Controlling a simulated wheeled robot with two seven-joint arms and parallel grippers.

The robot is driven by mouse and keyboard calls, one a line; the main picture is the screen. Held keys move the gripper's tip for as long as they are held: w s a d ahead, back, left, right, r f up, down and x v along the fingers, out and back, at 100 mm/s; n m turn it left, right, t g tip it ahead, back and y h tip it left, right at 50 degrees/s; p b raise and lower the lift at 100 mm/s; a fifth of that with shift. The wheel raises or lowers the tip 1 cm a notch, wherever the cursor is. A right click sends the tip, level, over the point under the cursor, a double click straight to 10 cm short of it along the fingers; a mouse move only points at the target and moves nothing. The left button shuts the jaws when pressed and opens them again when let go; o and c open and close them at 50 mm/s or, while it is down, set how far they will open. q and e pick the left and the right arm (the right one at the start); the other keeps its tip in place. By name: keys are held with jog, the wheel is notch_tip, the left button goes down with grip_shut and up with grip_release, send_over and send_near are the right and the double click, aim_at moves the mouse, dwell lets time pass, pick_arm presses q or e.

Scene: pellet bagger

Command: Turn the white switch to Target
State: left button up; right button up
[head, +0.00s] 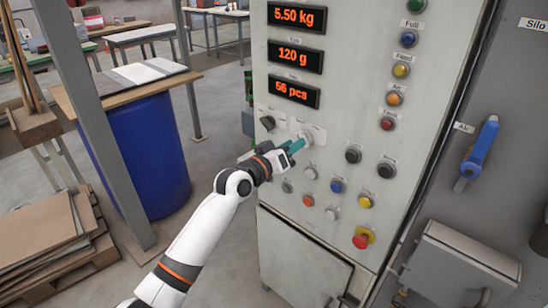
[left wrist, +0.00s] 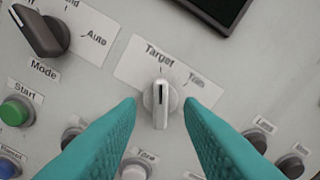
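The white switch (left wrist: 161,102) sits on the panel below a white label plate (left wrist: 140,67) reading "Target" and, to the right, a second word that is hard to read. Its black line points straight up in the left wrist view, toward "Target". My left gripper (left wrist: 159,104) is open, with one teal finger on each side of the switch and small gaps between. In the head view my left gripper (head: 298,146) is at the panel and the switch (head: 306,137) is partly hidden behind its fingers. My right gripper is not in view.
A black Mode switch (left wrist: 40,32) is to the left, with a green Start button (left wrist: 16,111) below. Several other buttons and knobs crowd the panel, including a red emergency button (head: 361,240). A blue-handled lever (head: 480,147) is at the right. A blue barrel (head: 150,150) stands at the left.

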pick_arm(q)
jog(key=b+v, duration=0.1)
jog(key=v, duration=0.9)
